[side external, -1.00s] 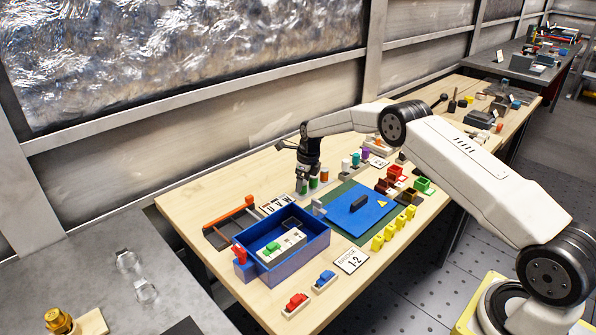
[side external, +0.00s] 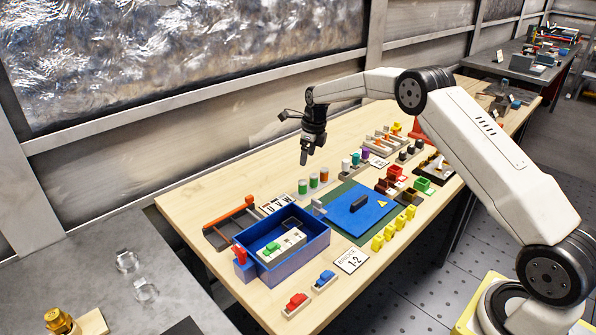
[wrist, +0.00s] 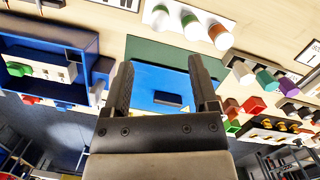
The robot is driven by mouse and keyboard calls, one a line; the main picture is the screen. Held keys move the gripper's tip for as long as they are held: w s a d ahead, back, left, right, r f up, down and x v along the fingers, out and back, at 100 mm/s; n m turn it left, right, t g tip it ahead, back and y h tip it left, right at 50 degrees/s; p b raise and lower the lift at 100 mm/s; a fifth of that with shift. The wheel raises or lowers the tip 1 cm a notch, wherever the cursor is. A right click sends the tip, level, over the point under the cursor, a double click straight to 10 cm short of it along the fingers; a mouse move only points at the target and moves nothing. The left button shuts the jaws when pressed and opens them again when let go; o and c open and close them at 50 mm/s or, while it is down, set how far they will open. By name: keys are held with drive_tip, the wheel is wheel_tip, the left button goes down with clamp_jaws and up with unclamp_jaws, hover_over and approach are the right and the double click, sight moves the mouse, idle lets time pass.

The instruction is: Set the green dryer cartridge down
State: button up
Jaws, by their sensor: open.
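Two green-banded cartridges, one at the left (side external: 302,187) and one in the middle (side external: 313,181), stand upright in a row with an orange-banded cartridge (side external: 324,175) on a pale holder. Which green one is the dryer cartridge I cannot tell. In the wrist view the row lies beyond the fingertips, with the left green (wrist: 160,18), middle green (wrist: 191,27) and brown-orange (wrist: 219,37) tops showing. My gripper (side external: 308,154) is raised above the bench behind the row, clear of it. Its fingers (wrist: 160,70) are apart with nothing held between them.
A blue bin (side external: 322,252) with a white block inside stands in front left. A blue panel (side external: 378,204) with a black block lies on a green mat. Teal, white and purple cylinders (side external: 356,159) stand right of the row. Yellow parts (side external: 377,243) line the mat's front.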

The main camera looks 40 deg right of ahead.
drive_tip(key=shift+s+d+r, duration=0.1)
drive_tip(key=shift+s+r, duration=0.05)
drive_tip(key=shift+r, duration=0.95)
drive_tip(key=s+a+n, duration=0.5)
drive_tip(key=s+n, duration=0.5)
drive_tip(key=s, duration=0.1)
drive_tip(key=s+a+n, duration=0.5)
drive_tip(key=s+n, duration=0.6)
drive_tip(key=s+a+n+t, duration=0.1)
drive_tip(key=s+a+n, duration=0.3)
drive_tip(key=s+n, duration=0.6)
drive_tip(key=shift+s+a+r+n+h, duration=0.3)
drive_tip(key=shift+s+a+h, duration=0.1)
drive_tip(key=shift+s, duration=0.05)
